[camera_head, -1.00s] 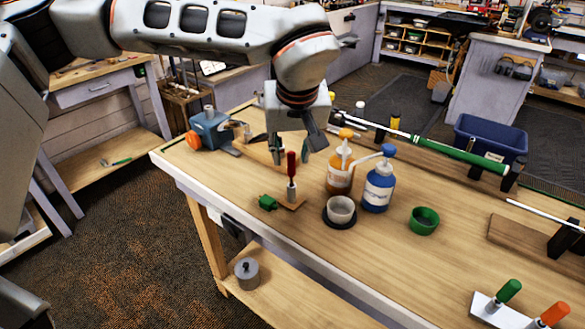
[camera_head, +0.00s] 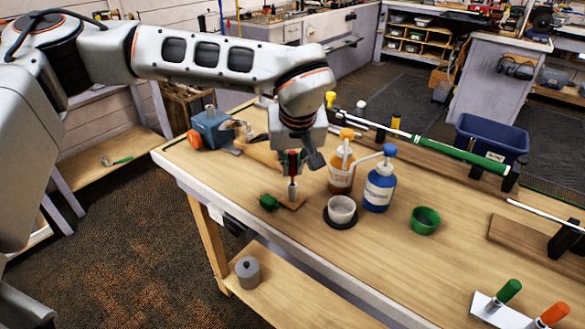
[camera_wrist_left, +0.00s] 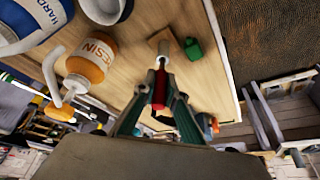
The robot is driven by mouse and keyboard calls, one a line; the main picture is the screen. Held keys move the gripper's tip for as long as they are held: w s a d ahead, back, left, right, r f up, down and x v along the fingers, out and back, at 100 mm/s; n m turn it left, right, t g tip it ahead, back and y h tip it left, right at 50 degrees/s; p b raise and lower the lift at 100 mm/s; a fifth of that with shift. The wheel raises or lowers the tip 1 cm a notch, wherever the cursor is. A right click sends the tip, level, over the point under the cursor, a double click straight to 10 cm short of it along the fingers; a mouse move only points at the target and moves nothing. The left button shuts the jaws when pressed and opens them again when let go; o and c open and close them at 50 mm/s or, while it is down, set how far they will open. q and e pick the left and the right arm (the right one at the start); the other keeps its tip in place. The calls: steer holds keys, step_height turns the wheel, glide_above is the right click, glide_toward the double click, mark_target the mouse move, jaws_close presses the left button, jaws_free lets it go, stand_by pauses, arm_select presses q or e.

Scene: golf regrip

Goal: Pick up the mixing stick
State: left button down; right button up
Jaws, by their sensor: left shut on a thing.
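The mixing stick (camera_head: 293,190) has a red handle and a pale lower part. It stands upright on a small wooden base (camera_head: 299,202) near the table's front edge. My left gripper (camera_head: 292,158) comes from above and is shut on the red handle. In the left wrist view the red handle (camera_wrist_left: 160,88) lies between the two fingers, with the pale end pointing away at the wooden base. My right gripper is not in view.
A small green block (camera_head: 268,202) sits left of the base. A grey cup (camera_head: 342,209), an amber resin bottle (camera_head: 340,178) and a blue hardener bottle (camera_head: 378,190) stand close on the right. A green bowl (camera_head: 425,221) is farther right. A golf club (camera_head: 450,150) lies behind.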

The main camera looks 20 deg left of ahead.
arm_select(q)
step_height(320, 180, up, 20)
steer(key=p, duration=0.1)
stand_by(0.6)
stand_by(0.5)
